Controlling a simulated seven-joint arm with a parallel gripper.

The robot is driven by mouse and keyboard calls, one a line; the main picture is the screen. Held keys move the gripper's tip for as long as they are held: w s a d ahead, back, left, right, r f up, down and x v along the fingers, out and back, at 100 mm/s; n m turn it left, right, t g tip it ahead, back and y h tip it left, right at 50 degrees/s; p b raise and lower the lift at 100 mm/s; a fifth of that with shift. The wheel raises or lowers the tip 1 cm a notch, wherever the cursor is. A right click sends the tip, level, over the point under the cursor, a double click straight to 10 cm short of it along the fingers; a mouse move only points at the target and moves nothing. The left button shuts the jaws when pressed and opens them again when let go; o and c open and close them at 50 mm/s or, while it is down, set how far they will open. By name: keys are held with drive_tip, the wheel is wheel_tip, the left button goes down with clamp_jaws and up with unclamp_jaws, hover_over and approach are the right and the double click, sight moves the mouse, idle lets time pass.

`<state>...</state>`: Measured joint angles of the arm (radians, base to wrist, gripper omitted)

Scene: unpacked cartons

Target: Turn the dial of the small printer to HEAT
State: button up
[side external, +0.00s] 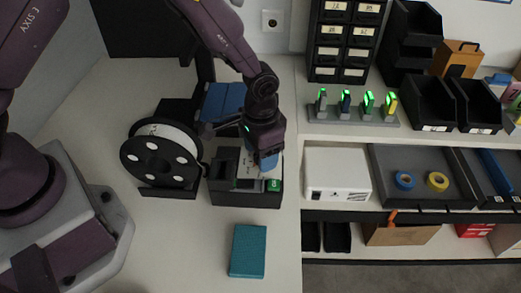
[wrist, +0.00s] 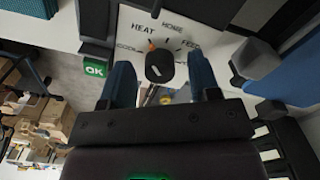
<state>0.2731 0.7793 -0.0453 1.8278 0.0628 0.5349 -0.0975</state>
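The small printer (side external: 245,200) stands on the white bench under my gripper (side external: 266,160). In the wrist view its black dial (wrist: 160,67) sits on a white face with printed labels, including HEAT, HOME and FEED. The dial's orange mark points up and slightly left, toward the HEAT label (wrist: 143,30). My gripper (wrist: 161,80) is open. Its two blue fingers are left and right of the dial, with a visible gap on each side. How far the fingertips are above the face is hard to tell. In the side view my gripper hides the dial.
A green OK button (wrist: 95,70) is left of the dial. A filament spool (side external: 160,155) stands close to the printer's left. A teal box (side external: 248,250) lies in front, with clear bench around it. Shelves with a white box (side external: 337,174) and trays are to the right.

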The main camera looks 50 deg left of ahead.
sight(254, 165)
wheel_tip(254, 165, up, 13)
idle(0.6)
drive_tip(key=shift+s+f, duration=0.1)
drive_tip(key=s+a+r+n+t, duration=0.1)
drive_tip(key=s+a+r+t, duration=0.1)
drive_tip(key=s+a+r, duration=0.4)
drive_tip(key=s+a+r+n+t, duration=0.2)
drive_tip(key=s+a+r, duration=0.4)
drive_tip(key=s+r, duration=0.3)
drive_tip(key=s+t, duration=0.1)
drive_tip(key=s, duration=0.3)
drive_tip(key=shift+a+r+t, duration=0.2)
drive_tip(key=shift+t, duration=0.1)
idle(0.8)
